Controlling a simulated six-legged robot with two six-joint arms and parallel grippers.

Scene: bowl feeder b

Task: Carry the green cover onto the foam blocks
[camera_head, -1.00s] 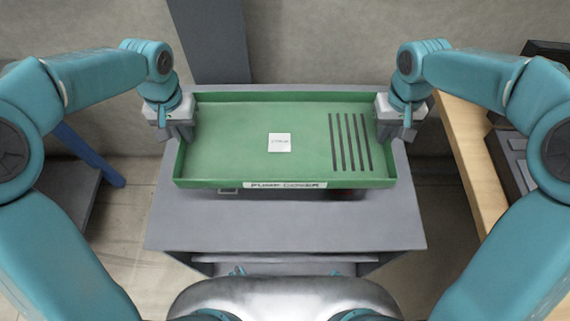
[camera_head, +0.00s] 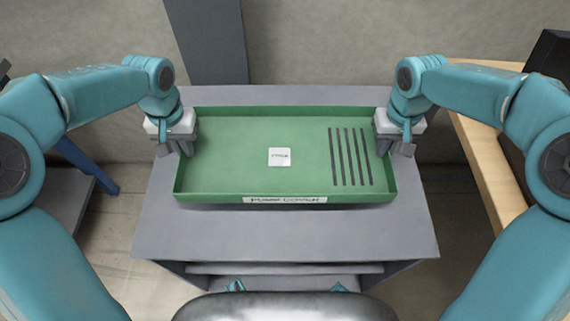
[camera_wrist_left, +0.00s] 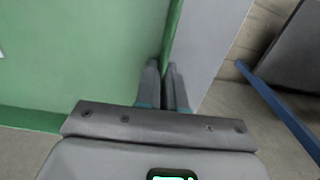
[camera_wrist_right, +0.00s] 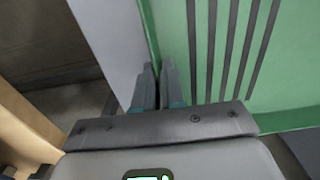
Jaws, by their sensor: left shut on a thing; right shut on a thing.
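The green cover (camera_head: 240,165) is a shallow tray-like piece with upright rims, a white square label, dark slots at its right and a "PUMP COVER" strip on its front edge. It lies level over the grey bench; I cannot tell whether it touches the top. My left gripper (camera_head: 188,150) is shut on its left rim, and the rim shows between the fingers in the left wrist view (camera_wrist_left: 166,88). My right gripper (camera_head: 382,148) is shut on its right rim, also in the right wrist view (camera_wrist_right: 157,88). No foam blocks are visible; the cover hides the bench under it.
The grey bench top (camera_head: 285,235) is bare in front of the cover. A wooden-edged table (camera_head: 490,160) with a dark object stands at the right. A grey surface with a blue leg (camera_head: 88,158) is at the left. A grey column (camera_head: 208,45) rises behind.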

